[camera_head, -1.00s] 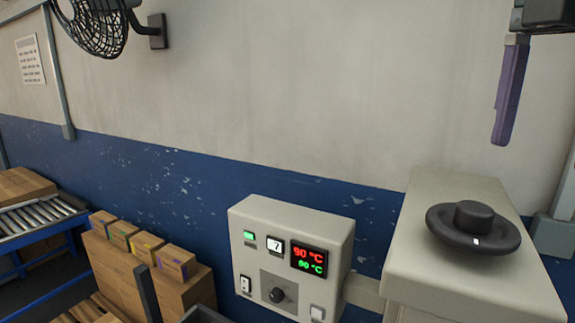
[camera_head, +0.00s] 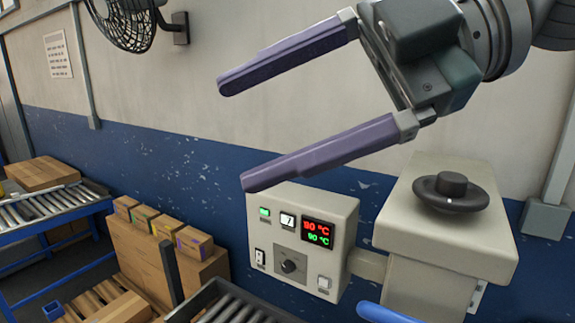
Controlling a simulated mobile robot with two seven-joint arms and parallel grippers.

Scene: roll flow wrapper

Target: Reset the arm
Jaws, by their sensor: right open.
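My right gripper (camera_head: 236,134) shows large in the upper middle of the head view. Its arm comes in from the top right. Its two long purple fingers point left and stand wide apart with nothing between them. The lower fingertip shows just above the top left of the control box in the picture. The gripper appears clear of the box and of the wall. My left gripper is not in view.
A beige control box (camera_head: 345,230) has a red and green temperature display (camera_head: 317,232) and a knob (camera_head: 288,266). A beige cabinet (camera_head: 445,240) carries a black round handwheel (camera_head: 451,192). Small cartons (camera_head: 194,243) and a roller conveyor (camera_head: 50,207) stand left. A wall fan (camera_head: 125,22) hangs top left.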

